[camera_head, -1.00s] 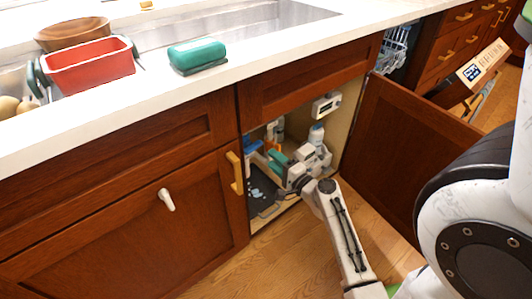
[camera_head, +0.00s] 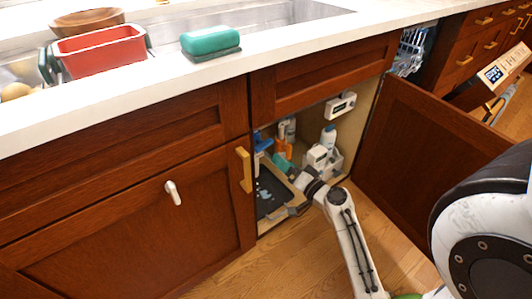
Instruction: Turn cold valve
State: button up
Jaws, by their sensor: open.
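The cold valve cannot be made out; the back of the cabinet under the sink is dark and partly behind my arm. My gripper (camera_head: 296,209) is low at the open cabinet's front, just above its floor. It is small and partly hidden by my wrist, but looks open, with nothing seen in it. The cabinet interior (camera_head: 348,128) shows on the right side wall.
The right cabinet door (camera_head: 415,140) stands wide open. Inside are a dark tray (camera_head: 268,190), a white caddy (camera_head: 336,164) with bottles, and orange and blue items. A wall-mounted white box (camera_head: 340,106) is at the right. The floor (camera_head: 285,255) in front is clear.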

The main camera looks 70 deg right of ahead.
aim_at(261, 144)
jog(key=shift+o, duration=1.2)
jog(key=n, duration=0.2)
jog(key=n+b, duration=0.1)
jog(key=n, duration=0.1)
jog(key=w+n, duration=0.1)
jog(key=n, duration=0.1)
jog(key=shift+d+f+b, duration=0.1)
jog(key=shift+f+b, duration=0.15)
jog(key=shift+b, duration=0.15)
jog(key=w+d+n, duration=0.1)
jog(key=w+d, duration=0.1)
jog(key=w, duration=0.1)
jog(key=w+d+n+b, duration=0.1)
jog(key=w+d+n, duration=0.1)
jog(key=w, duration=0.1)
jog(key=w+d+n, duration=0.1)
jog(key=w+n, duration=0.1)
jog(key=w, duration=0.2)
jog(key=shift+d+r+b, duration=0.3)
jog(key=shift+d+r, duration=0.05)
jog(key=shift+d, duration=0.05)
jog(key=shift+c, duration=0.4)
jog(key=c, duration=0.8)
jog(key=shift+m+b, duration=0.45)
jog(key=shift+m, duration=0.45)
jog(key=shift+c, duration=0.2)
